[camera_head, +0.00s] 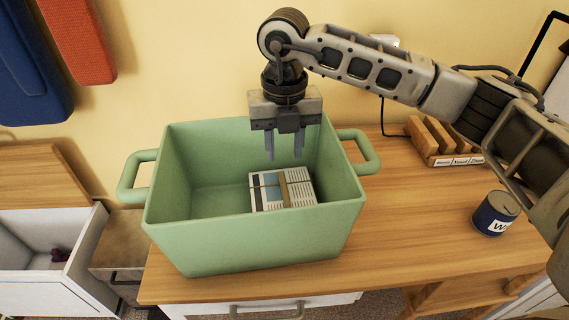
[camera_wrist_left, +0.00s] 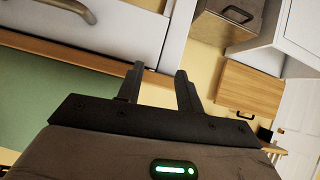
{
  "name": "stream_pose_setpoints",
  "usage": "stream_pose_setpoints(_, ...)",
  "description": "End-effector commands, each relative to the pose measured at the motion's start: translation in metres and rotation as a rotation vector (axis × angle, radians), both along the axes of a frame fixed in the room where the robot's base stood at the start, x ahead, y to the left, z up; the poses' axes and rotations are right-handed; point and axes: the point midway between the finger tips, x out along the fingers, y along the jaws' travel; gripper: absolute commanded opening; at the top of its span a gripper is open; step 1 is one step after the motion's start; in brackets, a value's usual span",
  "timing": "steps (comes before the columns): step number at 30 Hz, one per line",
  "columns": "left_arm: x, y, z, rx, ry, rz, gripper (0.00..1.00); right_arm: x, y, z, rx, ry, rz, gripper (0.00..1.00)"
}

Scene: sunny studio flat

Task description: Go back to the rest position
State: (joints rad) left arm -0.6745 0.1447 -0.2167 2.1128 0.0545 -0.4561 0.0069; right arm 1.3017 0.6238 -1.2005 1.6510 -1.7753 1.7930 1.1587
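My right gripper (camera_head: 284,153) hangs pointing down over the inside of a green bin (camera_head: 245,243). Its two fingers are apart with nothing between them. A strapped bundle of newspapers (camera_head: 283,189) lies on the bin floor, just below the fingertips; I cannot tell the exact gap. My left gripper shows only in the left wrist view (camera_wrist_left: 159,82). Its fingers are apart and empty, in front of white drawer fronts. My left arm is outside the head view.
The green bin stands on a wooden table (camera_head: 430,235). A dark blue can (camera_head: 495,213) and a wooden holder with slots (camera_head: 440,143) stand to its right. An open white drawer (camera_head: 45,250) is at the left. Blue (camera_head: 28,65) and orange (camera_head: 78,38) things hang on the wall.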

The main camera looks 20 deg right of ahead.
Motion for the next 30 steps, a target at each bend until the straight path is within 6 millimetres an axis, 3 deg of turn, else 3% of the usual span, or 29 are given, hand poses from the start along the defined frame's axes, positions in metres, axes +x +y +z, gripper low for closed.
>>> stream_pose_setpoints(18,0.000,0.000,0.003,-0.001,-0.002,0.001,0.36,0.000,0.000,0.011,-0.001,0.000,0.001,0.34)
stream_pose_setpoints(22,-0.001,0.001,0.022,0.004,0.000,0.001,0.36,0.000,0.000,0.033,0.000,0.000,0.000,0.34)
stream_pose_setpoints(30,-0.006,0.010,0.034,0.046,0.034,0.011,0.36,0.000,0.000,0.080,-0.001,0.001,0.001,0.34)
